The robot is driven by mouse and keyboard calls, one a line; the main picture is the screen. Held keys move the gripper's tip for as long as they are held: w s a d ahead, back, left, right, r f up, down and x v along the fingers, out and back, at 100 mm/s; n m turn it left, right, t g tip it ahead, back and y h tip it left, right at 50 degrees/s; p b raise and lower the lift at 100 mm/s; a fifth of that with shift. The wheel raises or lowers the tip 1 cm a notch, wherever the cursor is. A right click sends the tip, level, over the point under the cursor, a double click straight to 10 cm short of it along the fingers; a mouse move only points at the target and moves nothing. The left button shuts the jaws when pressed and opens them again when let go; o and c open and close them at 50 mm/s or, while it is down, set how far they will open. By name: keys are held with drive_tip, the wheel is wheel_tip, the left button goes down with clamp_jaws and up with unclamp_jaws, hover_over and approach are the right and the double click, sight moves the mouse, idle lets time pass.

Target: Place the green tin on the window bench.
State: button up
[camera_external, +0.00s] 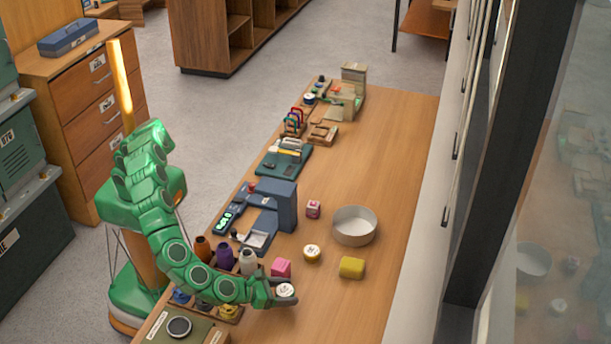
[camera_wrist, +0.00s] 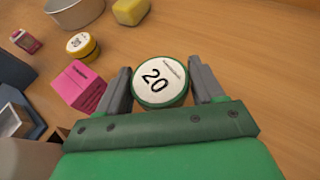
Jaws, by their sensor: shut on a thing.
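In the external view the tin (camera_external: 286,290) shows as a small white disc at the end of my green arm, at the near part of the long wooden window bench (camera_external: 385,150). My gripper (camera_external: 287,293) is low over the bench top. I cannot tell whether the tin's base touches the wood; its lower side is hidden.
A pink box (camera_external: 281,267) stands close beside my gripper. Spools and a blue-grey device (camera_external: 285,205) line the left edge. Bare wood lies to the right.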

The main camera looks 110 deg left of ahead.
drive_tip(key=shift+w+f, duration=0.15)
drive_tip(key=shift+f, duration=1.6)
drive_tip(key=shift+f, duration=0.15)
drive_tip(key=o, duration=1)
drive_tip(key=shift+o, duration=0.2)
